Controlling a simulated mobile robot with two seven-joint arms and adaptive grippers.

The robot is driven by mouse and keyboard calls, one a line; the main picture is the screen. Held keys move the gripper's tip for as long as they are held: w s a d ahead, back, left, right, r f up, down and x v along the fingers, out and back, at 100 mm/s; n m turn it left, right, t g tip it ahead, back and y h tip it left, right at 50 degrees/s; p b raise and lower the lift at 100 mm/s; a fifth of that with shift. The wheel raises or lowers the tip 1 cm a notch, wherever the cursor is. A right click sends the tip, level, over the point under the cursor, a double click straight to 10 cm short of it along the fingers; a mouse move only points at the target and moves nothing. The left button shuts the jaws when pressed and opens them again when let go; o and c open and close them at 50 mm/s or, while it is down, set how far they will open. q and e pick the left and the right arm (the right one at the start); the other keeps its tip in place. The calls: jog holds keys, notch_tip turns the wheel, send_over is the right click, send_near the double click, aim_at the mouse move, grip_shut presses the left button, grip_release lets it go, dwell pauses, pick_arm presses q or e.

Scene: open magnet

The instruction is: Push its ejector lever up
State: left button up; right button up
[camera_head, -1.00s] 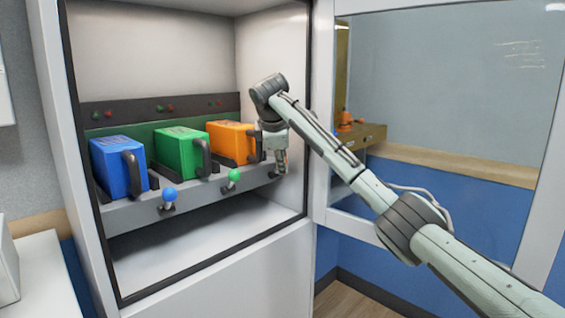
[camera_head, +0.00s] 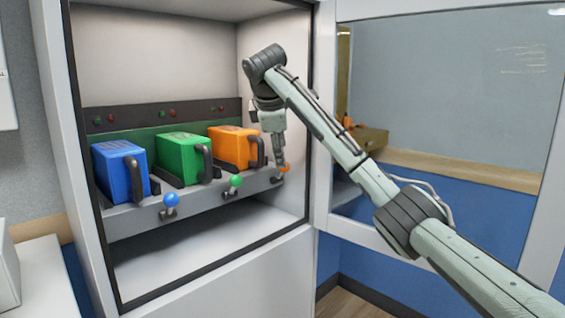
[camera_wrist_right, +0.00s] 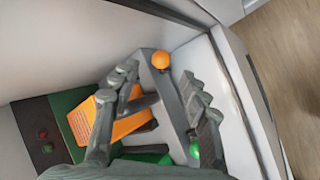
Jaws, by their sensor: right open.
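Three modules, blue (camera_head: 120,170), green (camera_head: 177,157) and orange (camera_head: 230,145), sit in a row on a grey rack, each with a dark handle. Below them on the rack's front edge are levers with a blue knob (camera_head: 171,200), a green knob (camera_head: 236,180) and an orange knob (camera_head: 284,168). My right gripper (camera_head: 281,160) points down at the orange knob. In the right wrist view, the open fingers (camera_wrist_right: 160,76) lie on either side of the orange knob (camera_wrist_right: 160,60); I cannot tell if they touch it. My left gripper is out of view.
The rack (camera_head: 130,222) stands inside an open white cabinet, whose right wall (camera_head: 292,70) is close to my right gripper. An open glazed door (camera_head: 440,90) stands to the right, behind my right arm. The space under the rack is empty.

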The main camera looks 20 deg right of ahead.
jog(key=v, duration=0.4)
jog(key=shift+s+r, duration=0.15)
jog(key=shift+r, duration=0.05)
dwell(0.3)
